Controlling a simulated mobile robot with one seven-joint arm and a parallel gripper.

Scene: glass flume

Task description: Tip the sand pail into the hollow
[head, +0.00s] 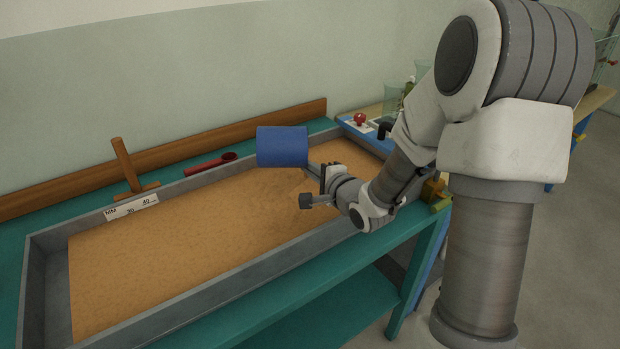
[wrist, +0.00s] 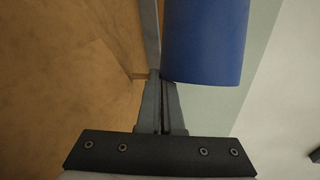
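The blue sand pail (head: 282,147) lies on its side in the air above the far right part of the sand. It also shows at the top of the wrist view (wrist: 205,40). My gripper (head: 314,172) is at the pail's lower right end, with its fingers close together at the pail's edge in the wrist view (wrist: 160,85). They appear shut on the pail, though the exact contact is hidden. The pail's mouth and any sand inside do not show. The sand bed (head: 190,235) is mostly flat, and I cannot make out the hollow clearly.
The grey tray wall (head: 215,288) rings the sand on the teal bench (head: 290,310). A wooden T-shaped tool (head: 126,165), a white MM scale (head: 131,207) and a red scoop (head: 207,165) are along the back. A red knob (head: 360,119) is at the right.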

